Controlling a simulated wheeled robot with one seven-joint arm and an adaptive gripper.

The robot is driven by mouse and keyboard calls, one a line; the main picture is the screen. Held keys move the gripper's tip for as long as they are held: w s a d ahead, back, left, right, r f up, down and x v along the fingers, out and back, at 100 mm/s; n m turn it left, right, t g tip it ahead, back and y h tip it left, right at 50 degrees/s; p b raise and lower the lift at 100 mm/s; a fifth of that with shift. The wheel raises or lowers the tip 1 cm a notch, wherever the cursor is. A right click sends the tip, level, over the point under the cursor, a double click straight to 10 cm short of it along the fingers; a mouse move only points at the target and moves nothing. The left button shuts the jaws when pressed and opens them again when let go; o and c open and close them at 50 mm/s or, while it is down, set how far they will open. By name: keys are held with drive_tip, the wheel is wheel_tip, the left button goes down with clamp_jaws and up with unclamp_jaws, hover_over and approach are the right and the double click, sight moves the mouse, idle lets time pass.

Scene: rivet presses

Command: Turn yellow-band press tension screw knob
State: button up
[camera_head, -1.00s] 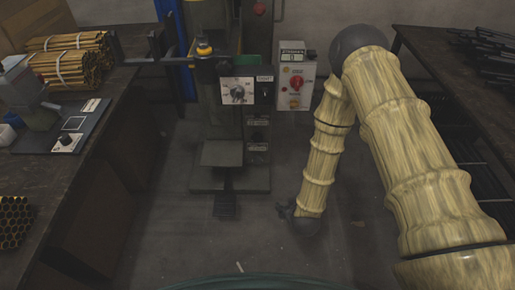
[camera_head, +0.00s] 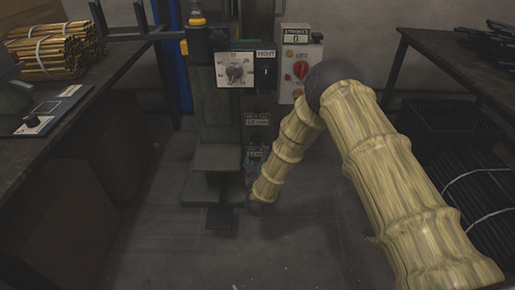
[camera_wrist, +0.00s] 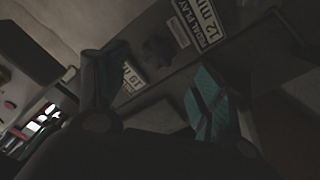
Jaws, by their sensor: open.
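The press (camera_head: 215,115) with a yellow band (camera_head: 197,20) near its top stands ahead in the head view. My gripper (camera_head: 256,160) is low beside the column, below these plates, partly hidden by my arm. In the wrist view my gripper (camera_wrist: 158,78) is open, with teal-padded fingers apart and nothing held. A dark lobed knob (camera_wrist: 158,47) lies beyond the gap, beside plates reading "PEDAL PLAY" and "12 MM". I cannot tell whether it is the tension screw knob.
A grey control box (camera_head: 300,58) with a red knob is right of the press. A left table (camera_head: 85,120) holds bundled rods (camera_head: 58,45). A right table (camera_head: 440,58) has dark crates (camera_head: 445,118) beneath.

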sight(257, 141)
drive_tip(key=w+b, duration=0.3)
drive_tip(key=w, duration=0.6)
drive_tip(key=shift+w+b, duration=0.2)
drive_tip(key=shift+b, duration=0.15)
drive_tip(key=shift+w+a+r, duration=0.1)
drive_tip(key=shift+w, duration=0.8)
drive_tip(key=c, duration=1)
